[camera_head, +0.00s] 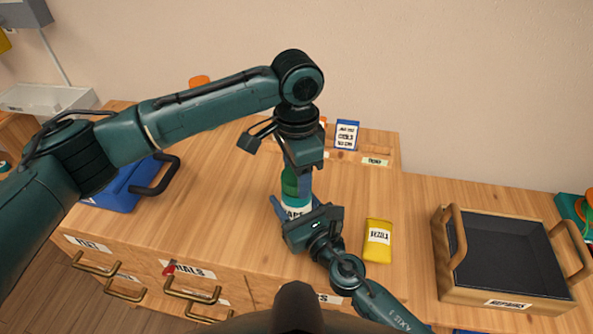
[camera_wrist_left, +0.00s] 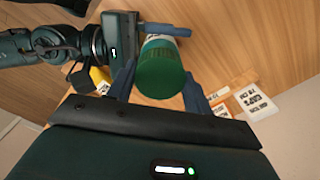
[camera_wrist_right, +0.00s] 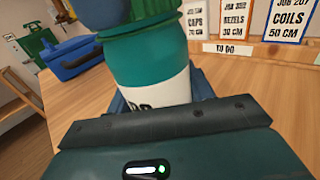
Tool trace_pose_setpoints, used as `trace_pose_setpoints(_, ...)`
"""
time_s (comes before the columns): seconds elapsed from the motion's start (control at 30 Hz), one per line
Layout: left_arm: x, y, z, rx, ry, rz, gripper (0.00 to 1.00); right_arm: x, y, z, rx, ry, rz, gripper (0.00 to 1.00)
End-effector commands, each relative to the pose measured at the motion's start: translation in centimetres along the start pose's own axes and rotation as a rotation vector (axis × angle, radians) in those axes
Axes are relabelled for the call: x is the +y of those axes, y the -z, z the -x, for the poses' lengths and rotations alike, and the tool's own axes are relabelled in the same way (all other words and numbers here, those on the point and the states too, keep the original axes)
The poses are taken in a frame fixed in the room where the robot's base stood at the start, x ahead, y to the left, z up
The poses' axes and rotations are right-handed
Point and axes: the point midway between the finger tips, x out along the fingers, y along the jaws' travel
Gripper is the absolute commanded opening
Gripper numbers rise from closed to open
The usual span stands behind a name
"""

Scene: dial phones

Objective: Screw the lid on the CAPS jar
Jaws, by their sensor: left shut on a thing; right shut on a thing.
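The CAPS jar (camera_head: 296,211) is green with a white label and stands upright on the wooden bench top; its teal body fills the middle of the right wrist view (camera_wrist_right: 150,58). My right gripper (camera_head: 298,213) is shut around the jar's lower body from the front. The dark green lid (camera_wrist_left: 160,70) is at the jar's top, between the fingers of my left gripper (camera_wrist_left: 162,88), which points down from above and is shut on it. The lid meets the jar's mouth, but I cannot tell how far it is threaded.
A yellow packet (camera_head: 378,241) lies right of the jar. A wooden tray (camera_head: 500,292) with handles sits farther right, and a blue toolbox (camera_head: 125,187) is at left. Job cards (camera_head: 346,135) stand at the back. The bench between jar and toolbox is clear.

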Motion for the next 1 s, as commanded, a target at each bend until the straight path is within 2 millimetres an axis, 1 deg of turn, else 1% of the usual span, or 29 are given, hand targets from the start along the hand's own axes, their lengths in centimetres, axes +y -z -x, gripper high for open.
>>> trace_pose_setpoints(0.03,0.0,0.0,0.0,0.001,-0.001,-0.068,0.23,0.0,0.1,0.0,0.001,0.0,0.001,0.0)
trace_pose_setpoints(0.17,0.0,0.0,0.0,0.001,0.0,-0.067,0.23,0.0,0.1,0.0,0.001,0.0,0.001,0.0)
trace_pose_setpoints(0.2,0.0,0.0,0.0,0.001,0.0,-0.067,0.51,0.0,0.1,0.0,0.001,0.0,0.001,0.0)
trace_pose_setpoints(0.5,0.0,0.0,0.0,0.001,0.0,-0.064,0.76,0.0,0.1,0.0,0.001,0.0,0.001,0.0)
trace_pose_setpoints(0.77,0.0,0.0,0.1,0.001,0.0,-0.063,0.76,0.0,0.1,0.0,0.001,0.0,0.001,0.0)
trace_pose_setpoints(0.87,0.0,0.1,1.0,0.002,0.001,-0.063,0.76,0.0,0.1,0.0,0.001,0.0,0.001,0.0)
trace_pose_setpoints(0.97,0.0,0.1,2.5,0.003,0.002,-0.063,0.76,0.0,0.1,0.0,0.001,0.0,0.001,0.0)
trace_pose_setpoints(1.0,0.0,0.1,3.4,0.004,0.002,-0.063,0.76,0.0,0.1,0.0,0.001,0.0,0.001,0.0)
